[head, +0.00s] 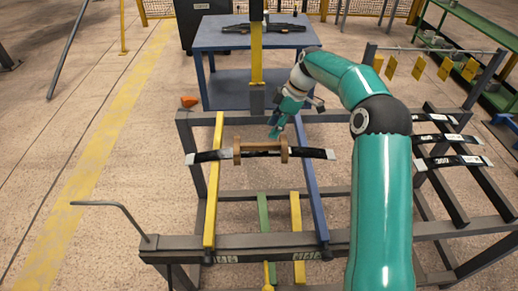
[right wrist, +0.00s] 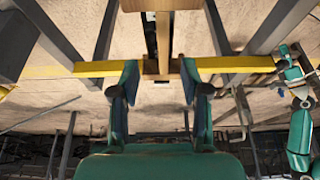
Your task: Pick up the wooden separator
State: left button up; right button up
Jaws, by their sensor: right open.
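The wooden separator (head: 260,152) is a light-brown piece with two upright ends and a bar between them. It sits at the middle of a dark leaf spring (head: 212,156) that lies across the rack. My right gripper (head: 275,133) is open just above and behind the separator's right part. In the right wrist view, its two teal fingers (right wrist: 160,85) stand apart, with wood of the separator (right wrist: 150,68) showing between and beyond them. I cannot tell whether they touch it. A teal arm at the right of that view appears to be my left one; its jaws are unclear.
The rack has a yellow bar (head: 213,185) and a blue bar (head: 310,185) under the spring. More springs (head: 450,161) lie on a rack at the right. A blue table (head: 235,90) stands behind. An orange object (head: 189,101) lies on the floor.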

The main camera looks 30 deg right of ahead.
aim_at(263, 145)
jog(key=x, duration=0.2)
jog(key=shift+w+a+f, duration=0.1)
jog(key=shift+w+f, duration=0.05)
jog(key=shift+f, duration=0.25)
jog(key=shift+p+x, duration=0.6)
jog(key=shift+x, duration=2.35)
jog(key=shift+r, duration=0.1)
grip_shut()
